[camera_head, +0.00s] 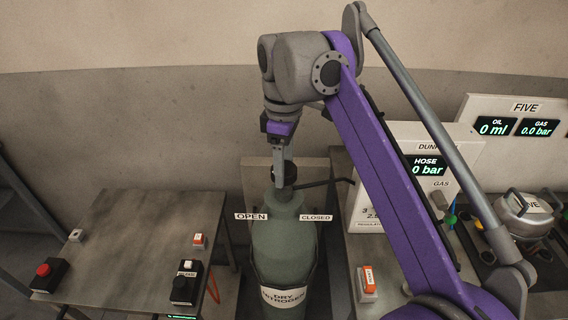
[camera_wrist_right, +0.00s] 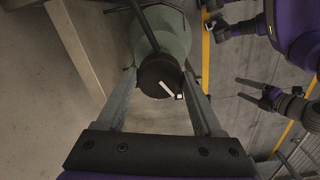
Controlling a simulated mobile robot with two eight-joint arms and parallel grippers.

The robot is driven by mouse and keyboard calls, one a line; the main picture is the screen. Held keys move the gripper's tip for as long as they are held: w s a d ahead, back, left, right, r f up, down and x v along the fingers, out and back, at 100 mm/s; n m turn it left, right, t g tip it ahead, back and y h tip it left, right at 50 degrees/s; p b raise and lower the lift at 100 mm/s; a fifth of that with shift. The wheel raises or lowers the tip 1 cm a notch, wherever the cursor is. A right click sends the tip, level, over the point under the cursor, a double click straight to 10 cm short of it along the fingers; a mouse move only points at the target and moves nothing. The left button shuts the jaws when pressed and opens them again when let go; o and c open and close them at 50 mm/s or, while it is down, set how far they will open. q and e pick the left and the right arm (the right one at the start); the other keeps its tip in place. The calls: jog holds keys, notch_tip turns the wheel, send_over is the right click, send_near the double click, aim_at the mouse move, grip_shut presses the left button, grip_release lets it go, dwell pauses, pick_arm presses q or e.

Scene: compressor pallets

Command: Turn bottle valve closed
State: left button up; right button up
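The dark green gas bottle (camera_head: 284,245), labelled dry nitrogen, stands upright in the middle of the head view. Its black valve knob (camera_head: 284,174) is on top, between the OPEN sign (camera_head: 251,216) on the left and the CLOSED sign (camera_head: 316,217) on the right. My right gripper (camera_head: 283,165) points down at the knob from above. In the wrist view, the fingers of my right gripper (camera_wrist_right: 160,75) lie on either side of the knob (camera_wrist_right: 158,80), which bears a white mark. Whether they press on it I cannot tell. My left gripper (camera_wrist_right: 250,90) is open and empty, away to the right.
A table (camera_head: 140,240) with a red button box (camera_head: 48,274) and small switches stands left of the bottle. A bench with a hose gauge panel (camera_head: 425,165) and a switch (camera_head: 368,280) stands to the right. A hose or pipe (camera_head: 322,182) runs right from the bottle top.

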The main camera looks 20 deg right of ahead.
jog(key=c, duration=0.7)
jog(key=shift+c, duration=0.2)
pick_arm(q)
jog(key=shift+r, duration=0.1)
